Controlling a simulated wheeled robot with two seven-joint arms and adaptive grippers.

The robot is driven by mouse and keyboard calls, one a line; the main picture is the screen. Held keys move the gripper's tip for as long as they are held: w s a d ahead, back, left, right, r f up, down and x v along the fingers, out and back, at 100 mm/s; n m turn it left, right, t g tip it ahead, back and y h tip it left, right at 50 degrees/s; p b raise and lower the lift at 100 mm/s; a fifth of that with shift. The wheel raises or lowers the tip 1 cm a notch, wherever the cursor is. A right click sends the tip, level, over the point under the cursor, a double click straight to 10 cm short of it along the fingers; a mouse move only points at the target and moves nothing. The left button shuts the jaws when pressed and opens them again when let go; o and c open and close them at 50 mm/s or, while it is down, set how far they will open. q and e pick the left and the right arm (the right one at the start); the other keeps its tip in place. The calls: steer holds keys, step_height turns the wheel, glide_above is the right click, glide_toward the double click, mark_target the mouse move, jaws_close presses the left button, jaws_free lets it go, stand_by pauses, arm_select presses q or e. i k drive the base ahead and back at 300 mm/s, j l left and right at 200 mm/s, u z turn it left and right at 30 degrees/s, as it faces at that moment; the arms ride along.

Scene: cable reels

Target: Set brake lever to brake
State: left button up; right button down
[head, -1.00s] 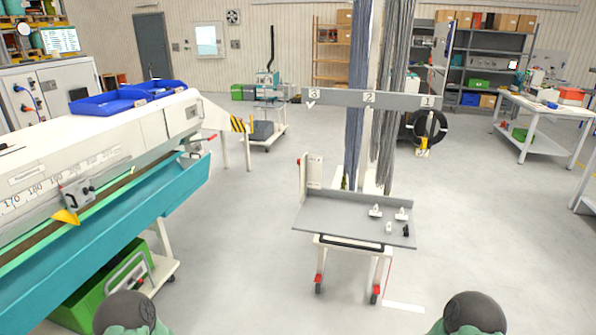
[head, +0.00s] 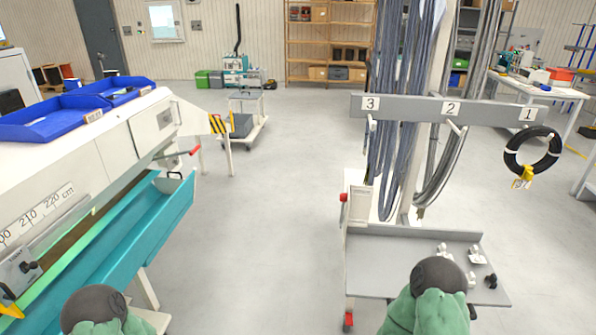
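No part is marked as the brake lever, and I cannot tell which one it is. A red-tipped lever (head: 192,152) sticks out at the far end of the long machine (head: 130,135) on the left. A red knob (head: 343,197) sits on the side of the white upright box (head: 361,206) on the reel trolley (head: 385,272). A red caster part (head: 348,320) shows at the trolley's foot. Only green and dark rounded parts of my arms show at the bottom edge. Both grippers are out of view.
A numbered grey bar (head: 410,107) with hanging grey cables spans the trolley. A black cable coil (head: 532,150) hangs at its right end. Blue trays (head: 50,116) lie on the machine. The floor (head: 265,220) between machine and trolley is clear.

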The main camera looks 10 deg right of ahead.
mark_target(344, 196)
steer(key=i+j, duration=0.75)
steer(key=i, duration=0.05)
